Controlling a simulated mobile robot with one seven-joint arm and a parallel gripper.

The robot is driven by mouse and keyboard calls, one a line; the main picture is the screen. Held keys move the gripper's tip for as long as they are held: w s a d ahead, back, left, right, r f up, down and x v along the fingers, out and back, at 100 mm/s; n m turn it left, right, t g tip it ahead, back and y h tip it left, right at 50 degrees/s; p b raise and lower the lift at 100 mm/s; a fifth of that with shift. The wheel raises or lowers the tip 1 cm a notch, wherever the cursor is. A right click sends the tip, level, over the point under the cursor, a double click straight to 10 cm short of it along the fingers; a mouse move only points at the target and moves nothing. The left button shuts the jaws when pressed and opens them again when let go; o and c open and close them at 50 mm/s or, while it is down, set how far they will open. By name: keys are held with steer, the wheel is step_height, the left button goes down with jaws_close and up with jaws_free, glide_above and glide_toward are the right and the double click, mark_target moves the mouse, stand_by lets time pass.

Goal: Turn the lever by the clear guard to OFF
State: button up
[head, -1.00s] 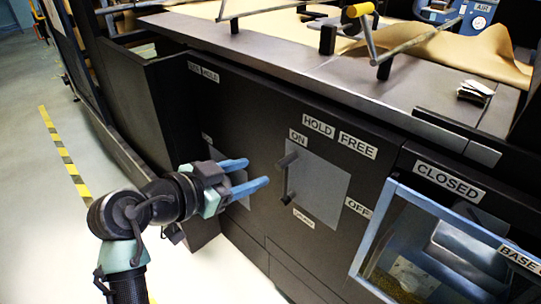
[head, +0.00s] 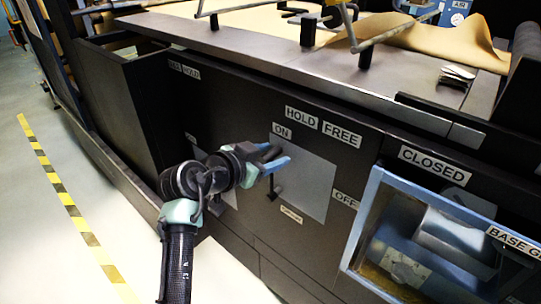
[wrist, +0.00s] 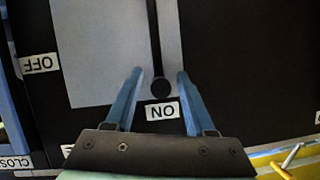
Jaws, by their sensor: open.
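The black lever (wrist: 153,35) is mounted on a grey plate (head: 312,190), left of the blue-framed clear guard (head: 375,205). Its round knob (wrist: 160,88) is beside the ON label (wrist: 162,110). The OFF label (head: 346,199) is at the plate's right edge in the head view. My gripper (head: 283,155) is open in front of the lever. In the wrist view my gripper (wrist: 161,72) has one blue finger on each side of the knob, with gaps showing. In the head view the gripper hides the knob, and only the lever's lower end (head: 273,193) shows.
The guard has a CLOSED label (head: 435,166) above it. A grey ledge (head: 250,45) with rods and kraft paper (head: 400,40) runs above the black panel. HOLD and FREE labels are above the plate. Open floor lies left, with a striped line (head: 70,210).

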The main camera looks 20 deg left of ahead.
jaws_close()
stand_by(1.4)
